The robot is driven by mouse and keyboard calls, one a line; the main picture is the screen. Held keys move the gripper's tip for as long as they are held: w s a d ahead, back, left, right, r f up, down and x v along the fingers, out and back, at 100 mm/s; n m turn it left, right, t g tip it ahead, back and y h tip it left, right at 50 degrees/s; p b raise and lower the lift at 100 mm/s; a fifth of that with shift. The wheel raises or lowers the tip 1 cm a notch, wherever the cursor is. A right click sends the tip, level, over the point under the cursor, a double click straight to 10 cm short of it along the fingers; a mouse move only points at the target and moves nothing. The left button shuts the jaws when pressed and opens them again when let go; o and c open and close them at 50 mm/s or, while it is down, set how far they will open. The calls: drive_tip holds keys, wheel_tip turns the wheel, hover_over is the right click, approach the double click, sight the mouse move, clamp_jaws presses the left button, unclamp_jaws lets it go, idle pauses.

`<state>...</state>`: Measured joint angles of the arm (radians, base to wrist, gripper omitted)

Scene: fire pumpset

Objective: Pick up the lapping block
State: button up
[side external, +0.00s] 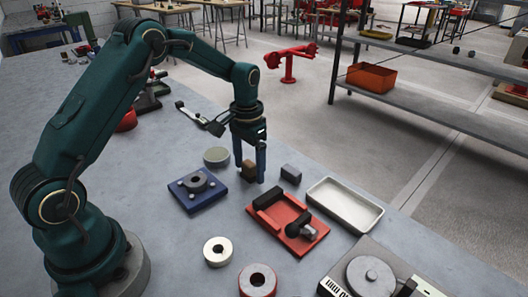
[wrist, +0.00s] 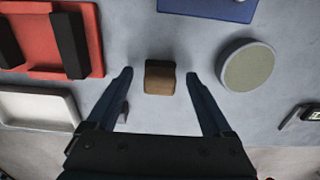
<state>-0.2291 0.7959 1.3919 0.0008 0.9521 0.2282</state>
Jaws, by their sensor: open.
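A small brown block, which fits the name lapping block, sits on the grey bench in the side view (side external: 247,170). It also shows in the wrist view (wrist: 160,77), between the fingertips in the picture. My gripper (side external: 250,173) is open and points down over the block, one finger on each side. In the wrist view my gripper (wrist: 159,76) shows a gap between each fingertip and the block. The fingers partly cover the block in the side view.
Close by are a small grey block (side external: 291,174), a round grey-green disc (side external: 217,156), a blue fixture (side external: 187,201) and a red fixture (side external: 270,222). A pale tray (side external: 378,217) lies to the right. Bare bench surrounds the brown block.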

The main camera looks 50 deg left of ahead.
sight(250, 162)
clamp_jaws()
drive_tip(key=shift+r, duration=0.15)
wheel_tip(250, 162, up, 4)
drive_tip(key=shift+w+r, duration=0.1)
drive_tip(key=s+a+r, duration=0.6)
drive_tip(key=s+a, duration=0.1)
drive_tip(key=a, duration=0.2)
drive_tip(key=shift+s+a+r, duration=0.15)
drive_tip(key=shift+r, duration=0.15)
